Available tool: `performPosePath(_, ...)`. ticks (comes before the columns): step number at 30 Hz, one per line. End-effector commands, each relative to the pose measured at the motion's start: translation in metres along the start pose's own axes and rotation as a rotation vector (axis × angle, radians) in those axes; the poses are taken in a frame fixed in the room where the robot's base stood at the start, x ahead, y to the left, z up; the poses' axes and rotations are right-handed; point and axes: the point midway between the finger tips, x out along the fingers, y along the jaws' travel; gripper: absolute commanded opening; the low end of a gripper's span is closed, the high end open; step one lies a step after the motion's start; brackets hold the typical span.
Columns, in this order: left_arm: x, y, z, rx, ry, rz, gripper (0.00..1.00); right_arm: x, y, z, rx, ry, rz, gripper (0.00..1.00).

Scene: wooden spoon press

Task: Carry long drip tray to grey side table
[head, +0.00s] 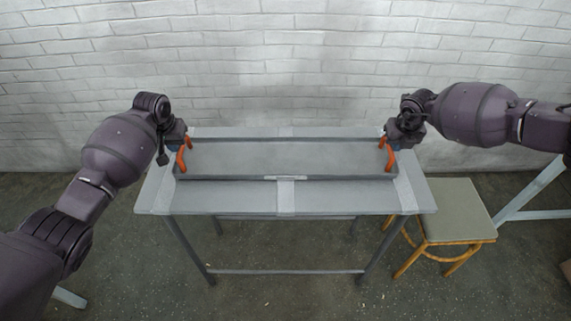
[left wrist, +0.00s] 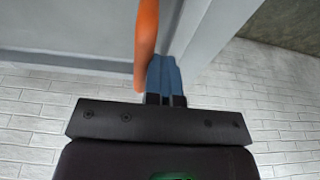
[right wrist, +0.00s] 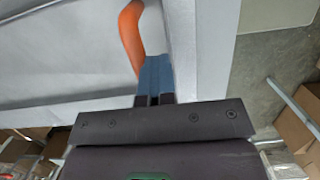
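The long drip tray (head: 285,158) is a shallow grey trough with an orange handle at each end, and it lies along a grey table (head: 230,202). My left gripper (head: 183,145) is at the left orange handle (head: 181,160); in the left wrist view its blue fingers (left wrist: 164,75) are close together beside the handle. My right gripper (head: 391,145) is at the right orange handle (head: 391,160); in the right wrist view its blue fingers (right wrist: 154,75) are close together beside the handle. No handle shows between either pair of fingers. Contact is unclear.
A stool (head: 455,208) with a grey-green top and wooden legs stands right of the table. Part of a pale grey frame (head: 530,190) shows at the right edge. A white brick wall (head: 285,70) is behind. The floor in front is clear.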

Motion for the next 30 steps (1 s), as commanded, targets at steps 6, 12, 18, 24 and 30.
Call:
performPosePath(6, 0.000, 0.011, -0.001, 0.012, 0.003, 0.024, 0.00, 0.000, 0.015, 0.000, -0.011, -0.002, 0.031, 0.00)
performPosePath(12, 0.000, -0.005, -0.001, 0.009, 0.004, 0.022, 0.09, 0.000, -0.002, 0.000, -0.011, -0.002, 0.027, 0.00)
performPosePath(18, 0.001, -0.014, 0.000, 0.007, 0.002, 0.019, 0.23, 0.001, -0.012, -0.001, -0.010, 0.000, 0.020, 0.00)
performPosePath(24, 0.002, -0.016, 0.001, 0.004, -0.001, 0.016, 0.23, 0.002, -0.014, -0.002, -0.009, 0.002, 0.016, 0.15)
performPosePath(30, 0.002, -0.017, 0.001, 0.003, -0.002, 0.015, 0.23, 0.003, -0.015, -0.002, -0.009, 0.003, 0.013, 0.23)
